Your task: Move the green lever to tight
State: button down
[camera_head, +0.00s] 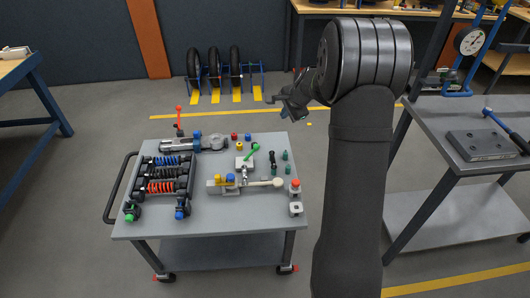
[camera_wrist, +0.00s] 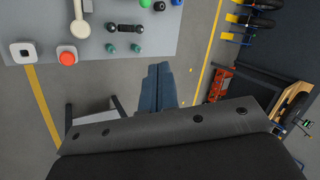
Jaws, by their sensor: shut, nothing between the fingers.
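The green lever (camera_head: 251,152) stands tilted on a small pale block (camera_head: 244,164) near the middle of the grey trolley top. Its green grip leans up to the right. No tight marking is readable. My gripper (camera_head: 284,113) is in the air beyond the trolley's far right corner, well apart from the lever. In the wrist view its blue fingers (camera_wrist: 160,86) are together, with nothing between them, over the floor past the trolley edge. A bit of green shows at the top edge of the wrist view, but I cannot tell if it is the lever.
The trolley top (camera_head: 215,228) also holds a spring rack (camera_head: 163,175), a red-topped lever (camera_head: 179,120), a pale bar fixture (camera_head: 250,185), a red button (camera_head: 295,184) and several small coloured knobs. A second grey table (camera_head: 430,130) stands to the right. The trolley's front is clear.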

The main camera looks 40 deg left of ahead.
jog(key=a+f+m+t, duration=0.3)
jog(key=a+f+m, duration=0.15)
jog(key=f, duration=0.55)
jog(key=m+t+y, duration=0.3)
jog(key=m+t, duration=0.5)
jog(key=m, duration=0.2)
send_near(251, 154)
jog(key=d+r, duration=0.2)
jog(key=d, duration=0.3)
jog(key=shift+w+d, duration=0.1)
jog(key=shift+w, duration=0.1)
jog(key=x, duration=1)
jog(key=shift+r, duration=0.1)
